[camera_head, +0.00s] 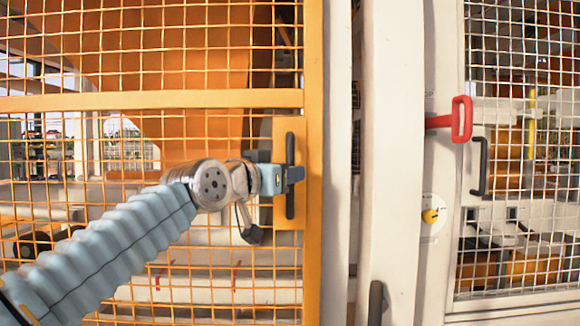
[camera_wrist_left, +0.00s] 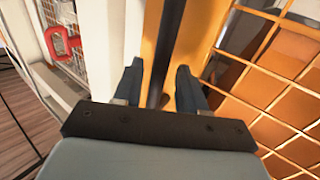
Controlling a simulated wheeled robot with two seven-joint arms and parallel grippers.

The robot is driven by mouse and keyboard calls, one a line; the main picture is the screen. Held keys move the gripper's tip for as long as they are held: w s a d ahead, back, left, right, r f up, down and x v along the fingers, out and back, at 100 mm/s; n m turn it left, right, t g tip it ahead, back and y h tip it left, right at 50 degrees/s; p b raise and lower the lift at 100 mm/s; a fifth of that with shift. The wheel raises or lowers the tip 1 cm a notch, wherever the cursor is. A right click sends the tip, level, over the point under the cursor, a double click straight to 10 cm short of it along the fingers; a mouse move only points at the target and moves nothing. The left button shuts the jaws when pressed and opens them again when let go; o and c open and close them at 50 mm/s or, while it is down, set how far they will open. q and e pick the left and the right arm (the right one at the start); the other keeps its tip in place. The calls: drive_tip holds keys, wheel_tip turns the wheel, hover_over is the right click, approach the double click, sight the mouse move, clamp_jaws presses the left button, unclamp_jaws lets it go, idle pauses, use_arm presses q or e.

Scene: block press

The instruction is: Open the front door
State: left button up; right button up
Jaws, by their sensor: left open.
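The front door is an orange frame (camera_head: 313,60) with wire mesh, filling the left half of the head view. A dark vertical bar handle (camera_head: 290,150) sits on an orange plate near the door's right edge. My left gripper (camera_head: 296,174) is at the handle's middle. In the left wrist view, the two dark fingers of my left gripper (camera_wrist_left: 158,90) stand apart. The dark handle (camera_wrist_left: 166,45) runs between them, with a gap on either side. The handle's lower part is hidden behind the gripper body in that view. My right gripper is in neither view.
A white post (camera_head: 395,150) stands right of the door, with a red handle (camera_head: 461,119) and a yellow knob (camera_head: 430,216) beyond it. A white-framed mesh door with a dark handle (camera_head: 481,167) is at the far right. Machinery shows behind the mesh.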

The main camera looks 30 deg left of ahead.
use_arm(q)
drive_tip(key=shift+w, duration=1.05)
clamp_jaws()
